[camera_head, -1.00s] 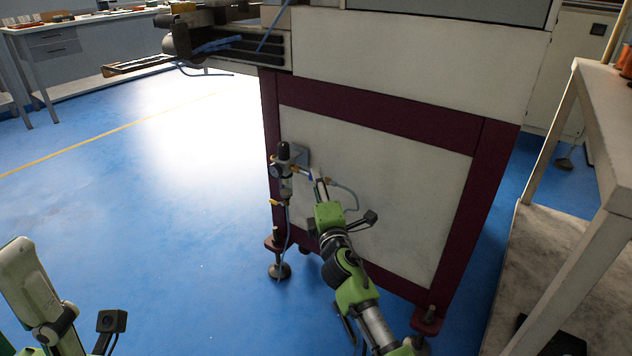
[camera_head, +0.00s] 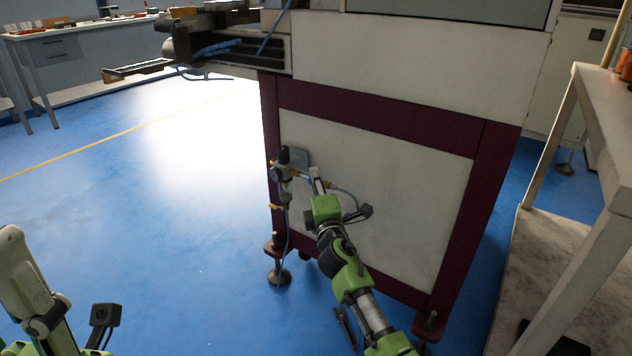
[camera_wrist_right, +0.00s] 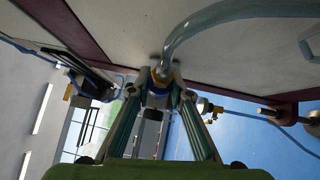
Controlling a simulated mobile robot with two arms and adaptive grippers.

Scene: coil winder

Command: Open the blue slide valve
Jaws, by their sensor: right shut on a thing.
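The blue slide valve (camera_wrist_right: 157,88) shows in the right wrist view as a small blue and grey piece beside a brass fitting. My right gripper (camera_wrist_right: 158,97) is shut on it, with one finger on each side. In the head view my right gripper (camera_head: 317,184) is at the air line on the machine's front panel, just right of the air regulator (camera_head: 284,172). The fingers partly hide the valve, and its slide position cannot be made out. Of my left arm only links and a camera show at the bottom left; its gripper is out of view.
The machine's pale panel (camera_head: 400,195) in a dark red frame stands close behind the valve. A clear hose (camera_wrist_right: 225,15) curves from the valve's fitting. A pale table (camera_head: 603,130) stands at the right. The blue floor (camera_head: 150,230) at left is open.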

